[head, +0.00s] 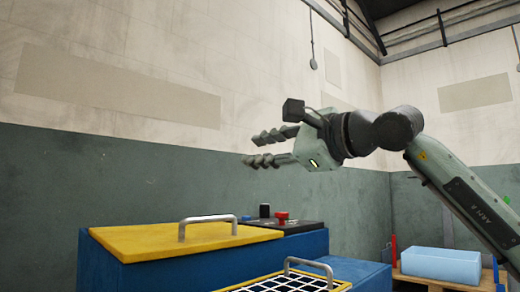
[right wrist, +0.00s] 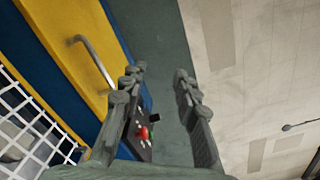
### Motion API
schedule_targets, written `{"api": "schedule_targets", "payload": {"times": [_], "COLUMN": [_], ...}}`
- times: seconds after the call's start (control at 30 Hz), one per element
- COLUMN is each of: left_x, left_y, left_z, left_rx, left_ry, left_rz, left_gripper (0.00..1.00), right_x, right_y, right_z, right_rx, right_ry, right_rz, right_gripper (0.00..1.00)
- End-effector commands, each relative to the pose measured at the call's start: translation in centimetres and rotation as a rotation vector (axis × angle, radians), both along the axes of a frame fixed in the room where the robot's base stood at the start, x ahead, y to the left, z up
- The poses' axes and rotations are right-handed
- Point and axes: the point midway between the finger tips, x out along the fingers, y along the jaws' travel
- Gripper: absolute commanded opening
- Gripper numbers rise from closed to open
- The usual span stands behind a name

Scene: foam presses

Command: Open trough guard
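A yellow lid (head: 150,240) with a grey bar handle (head: 207,219) lies flat on a blue machine body (head: 200,270). In front of it is a white grid guard with a yellow frame (head: 250,285) and its own grey handle (head: 308,262), partly cut off by the bottom edge. The right wrist view also shows the yellow lid (right wrist: 75,50), its handle (right wrist: 93,60) and the white grid (right wrist: 40,125). My right gripper (head: 252,150) is open and empty, in the air above the machine, apart from both handles. My left gripper is not in view.
A dark control panel (head: 305,226) with a red button (head: 282,217) and a black knob sits behind and right of the lid. A light blue block (head: 440,264) rests on a wooden pallet at the right.

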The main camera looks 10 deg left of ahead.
Motion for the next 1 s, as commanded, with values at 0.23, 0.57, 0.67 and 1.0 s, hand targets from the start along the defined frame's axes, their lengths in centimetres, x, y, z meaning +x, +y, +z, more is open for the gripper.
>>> {"api": "schedule_targets", "payload": {"times": [0.23, 0.57, 0.67, 1.0], "left_x": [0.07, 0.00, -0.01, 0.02], "left_y": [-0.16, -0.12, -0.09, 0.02], "left_z": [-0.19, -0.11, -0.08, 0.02], "left_rx": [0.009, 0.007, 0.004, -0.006], "left_ry": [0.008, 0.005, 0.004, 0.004], "left_rz": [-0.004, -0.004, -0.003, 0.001], "left_gripper": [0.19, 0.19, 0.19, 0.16], "right_x": [0.21, 0.18, 0.19, 0.19], "right_y": [0.32, 0.31, 0.31, 0.30], "right_z": [0.02, 0.02, 0.02, 0.03], "right_rx": [0.000, 0.000, 0.000, 0.000], "right_ry": [-0.002, -0.001, -0.001, -0.001], "right_rz": [-0.001, -0.001, -0.001, -0.001], "right_gripper": [0.31, 0.00, 0.00, 0.01]}}
